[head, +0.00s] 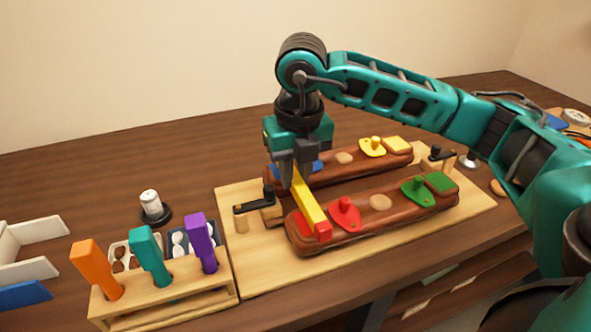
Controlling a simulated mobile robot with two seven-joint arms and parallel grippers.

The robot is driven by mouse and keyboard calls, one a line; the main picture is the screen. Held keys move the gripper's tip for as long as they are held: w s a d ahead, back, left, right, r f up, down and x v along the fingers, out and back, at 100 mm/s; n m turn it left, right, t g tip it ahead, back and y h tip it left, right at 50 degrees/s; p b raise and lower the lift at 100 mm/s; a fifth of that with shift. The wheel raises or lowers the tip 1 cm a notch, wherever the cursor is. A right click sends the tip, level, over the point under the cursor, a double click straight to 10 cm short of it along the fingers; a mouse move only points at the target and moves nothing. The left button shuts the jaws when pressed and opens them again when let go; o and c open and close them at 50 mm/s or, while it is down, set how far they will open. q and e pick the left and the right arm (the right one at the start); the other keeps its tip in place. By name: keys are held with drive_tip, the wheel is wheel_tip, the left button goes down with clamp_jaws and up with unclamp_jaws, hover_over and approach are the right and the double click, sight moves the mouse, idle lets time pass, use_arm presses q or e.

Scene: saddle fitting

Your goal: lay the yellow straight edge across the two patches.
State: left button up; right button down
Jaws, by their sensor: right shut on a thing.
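The yellow straight edge (309,205) is a slim bar with a red piece at its near end. My right gripper (295,178) is shut on it near its far end. The bar reaches from beside the far brown body to over the left end of the near brown body (380,222). A red patch (303,221) shows at the near body's left end, just left of the bar. A blue patch (316,166) shows on the far body (350,170), partly hidden by the gripper. I cannot tell whether the bar touches either patch. My left gripper is out of view.
Both bodies sit on a pale board (262,262) with dark clamps (255,205). Red (345,213), green (418,190) and yellow (374,147) knobbed pieces stand on them. A wooden rack (165,297) with orange, teal and purple handles stands front left.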

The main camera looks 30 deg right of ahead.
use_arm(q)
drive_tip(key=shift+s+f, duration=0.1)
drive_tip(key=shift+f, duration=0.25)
use_arm(e)
drive_tip(key=shift+f, duration=0.2)
use_arm(q)
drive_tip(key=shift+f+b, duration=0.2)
drive_tip(key=shift+b, duration=0.25)
use_arm(e)
drive_tip(key=shift+f, duration=0.3)
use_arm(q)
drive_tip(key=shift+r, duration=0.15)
use_arm(e)
drive_tip(key=c, duration=0.9)
unclamp_jaws()
use_arm(q)
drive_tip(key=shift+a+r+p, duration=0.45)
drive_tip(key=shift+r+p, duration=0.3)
drive_tip(key=shift+p, duration=0.45)
use_arm(e)
drive_tip(key=shift+s+a+r, duration=0.1)
drive_tip(key=shift+s+r, duration=0.15)
drive_tip(key=shift+r, duration=1.9)
drive_tip(key=shift+s+a+r, duration=0.1)
drive_tip(key=shift+s+r, duration=0.15)
drive_tip(key=shift+r, duration=1.95)
drive_tip(key=shift+s+r, duration=0.25)
drive_tip(key=shift+r, duration=1.9)
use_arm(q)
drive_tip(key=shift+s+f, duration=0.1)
